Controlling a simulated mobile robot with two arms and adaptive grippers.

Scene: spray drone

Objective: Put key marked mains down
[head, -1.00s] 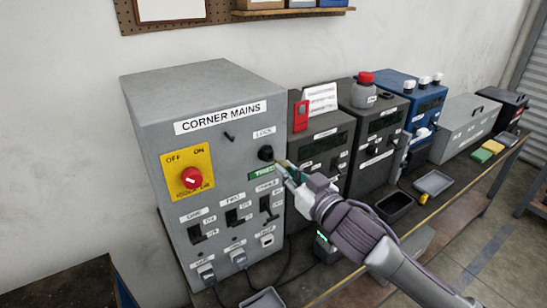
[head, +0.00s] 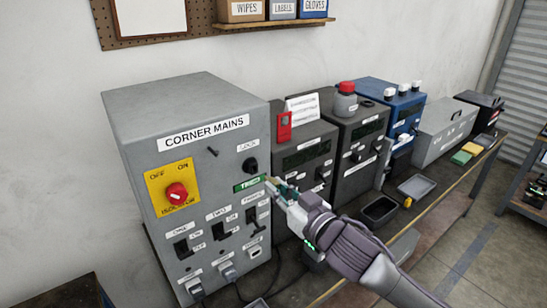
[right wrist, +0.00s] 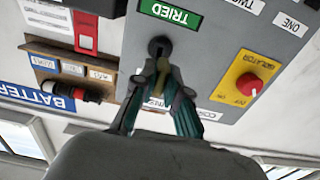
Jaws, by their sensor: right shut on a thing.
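The grey corner mains cabinet (head: 190,125) stands at the left of the bench. Its black round lock (head: 250,165) is at the upper right of the front, above a green "TRIED" label (head: 250,184). The lock also shows in the right wrist view (right wrist: 160,47), inverted. My right gripper (head: 271,187) is just below and right of the lock, by the cabinet's edge. In the right wrist view it is shut on a small brass-coloured piece (right wrist: 161,80), probably the key; its marking cannot be read. The fingers hide most of it. My left gripper is not in view.
The red isolator knob (head: 177,194) sits on a yellow plate. Dark units (head: 305,150), a blue unit (head: 395,105) and a grey case (head: 447,128) stand along the bench. A black tray (head: 380,210) and a grey tray (head: 416,187) lie near its front edge.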

